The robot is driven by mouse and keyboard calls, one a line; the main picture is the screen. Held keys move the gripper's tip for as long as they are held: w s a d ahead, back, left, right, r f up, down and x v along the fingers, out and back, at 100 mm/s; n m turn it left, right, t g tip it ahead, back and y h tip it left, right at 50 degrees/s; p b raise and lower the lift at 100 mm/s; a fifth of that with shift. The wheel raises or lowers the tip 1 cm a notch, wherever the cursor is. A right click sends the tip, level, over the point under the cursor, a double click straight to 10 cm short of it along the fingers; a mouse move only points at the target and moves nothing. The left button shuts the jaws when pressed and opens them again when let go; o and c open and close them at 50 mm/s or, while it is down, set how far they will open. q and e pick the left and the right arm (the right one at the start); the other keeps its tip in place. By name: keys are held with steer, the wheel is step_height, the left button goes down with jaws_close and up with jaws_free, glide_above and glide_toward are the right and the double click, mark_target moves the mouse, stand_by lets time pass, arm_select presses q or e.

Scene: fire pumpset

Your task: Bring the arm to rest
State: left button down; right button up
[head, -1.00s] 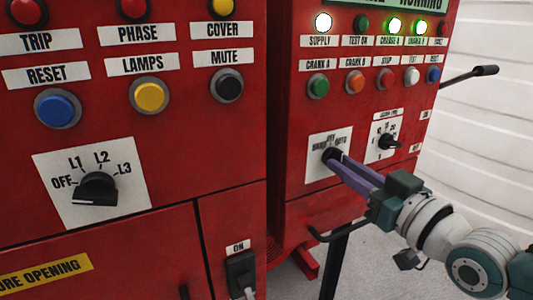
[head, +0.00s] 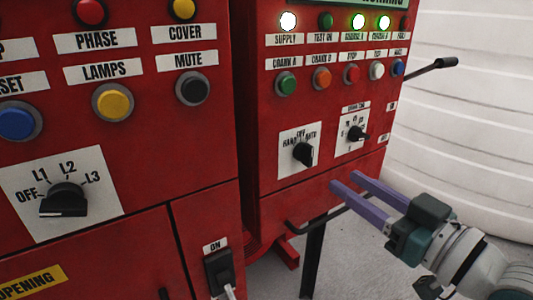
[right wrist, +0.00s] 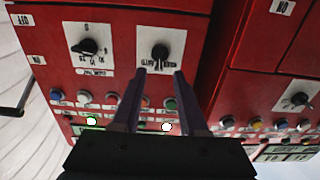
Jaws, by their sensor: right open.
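My right gripper (head: 345,182) is open and empty in the head view, its two purple fingers apart in front of the right red cabinet, below its knobs. In the right wrist view its fingers (right wrist: 158,75) point at the cabinet face, which appears upside down. The black HAND/OFF/AUTO selector knob (head: 303,153) is on a white plate up and left of the fingertips. It also shows just beyond the fingertips in the right wrist view (right wrist: 160,52), with a visible gap. My left gripper is not in view.
A second selector (head: 357,133) sits to the right, under lit green lamps (head: 384,22) and coloured buttons. A black lever (head: 434,66) sticks out at the cabinet's right side. The left cabinet has an L1-L2-L3 selector (head: 65,200) and an ON switch (head: 219,271). Grey floor lies below.

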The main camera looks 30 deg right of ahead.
steer(key=shift+s, duration=0.85)
